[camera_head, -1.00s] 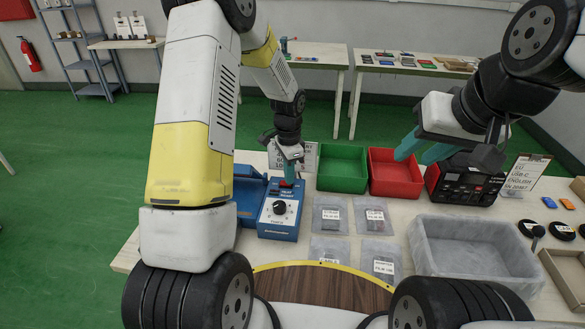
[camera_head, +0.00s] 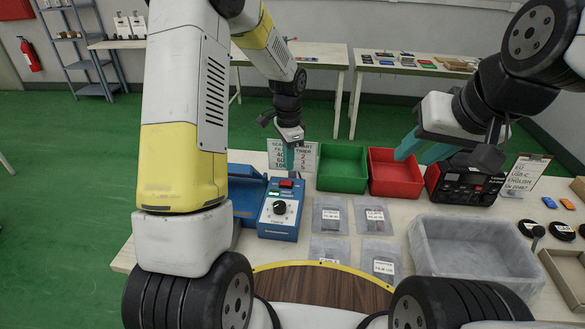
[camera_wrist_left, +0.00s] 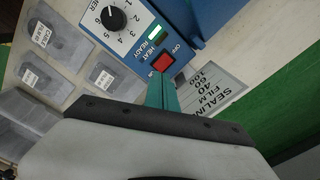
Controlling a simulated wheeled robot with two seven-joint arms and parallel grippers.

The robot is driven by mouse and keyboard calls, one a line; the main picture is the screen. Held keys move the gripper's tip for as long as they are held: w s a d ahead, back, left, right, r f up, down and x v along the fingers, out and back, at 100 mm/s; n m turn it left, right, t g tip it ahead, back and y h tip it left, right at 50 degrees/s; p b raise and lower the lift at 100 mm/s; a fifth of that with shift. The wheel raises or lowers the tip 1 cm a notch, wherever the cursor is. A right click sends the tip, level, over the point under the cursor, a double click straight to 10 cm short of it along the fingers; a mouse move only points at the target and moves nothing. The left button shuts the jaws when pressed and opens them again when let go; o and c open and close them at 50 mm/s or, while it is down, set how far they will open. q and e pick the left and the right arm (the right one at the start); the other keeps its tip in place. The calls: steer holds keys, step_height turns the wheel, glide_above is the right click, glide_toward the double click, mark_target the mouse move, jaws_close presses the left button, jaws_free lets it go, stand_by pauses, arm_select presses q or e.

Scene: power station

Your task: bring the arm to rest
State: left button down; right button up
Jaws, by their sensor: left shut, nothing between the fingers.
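My left gripper (camera_head: 289,158) is shut and empty, with its teal fingers pointing down above the back of the blue sealer (camera_head: 280,222). In the left wrist view the teal fingertips (camera_wrist_left: 162,92) appear close to the sealer's red switch (camera_wrist_left: 162,62). The switch also shows in the head view (camera_head: 286,184). A white lit window shows beside the switch, near the words HEAT and READY. My right gripper (camera_head: 416,150) is at the right with its two teal fingers apart, above the red bin (camera_head: 392,190). It holds nothing visible.
A green bin (camera_head: 343,185) stands left of the red bin. Several labelled bags (camera_head: 328,229) lie in front of them. A clear grey tray (camera_head: 470,272) and a black-red device (camera_head: 470,180) are at the right. A sealing-film sign (camera_head: 306,157) stands behind the sealer.

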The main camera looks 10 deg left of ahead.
arm_select(q)
steer(key=shift+r, duration=0.65)
steer(key=s+a+r+n+t, duration=0.1)
steer(key=s+r+n, duration=0.1)
steer(key=s+r, duration=0.35)
steer(key=s+a+r+n+t, duration=0.1)
steer(key=s+r+n, duration=0.2)
steer(key=r, duration=0.6)
steer(key=s+r+n+t+h, duration=0.1)
steer(key=s+r+n+t, duration=0.1)
steer(key=s, duration=0.6)
steer(key=s+r+n+t+h, duration=0.1)
steer(key=s+r+n, duration=0.3)
steer(key=s, duration=0.4)
steer(key=shift+s+a+r+t, duration=0.3)
steer(key=shift+r+t, duration=0.1)
steer(key=shift+t, duration=0.2)
steer(key=shift+w, duration=0.1)
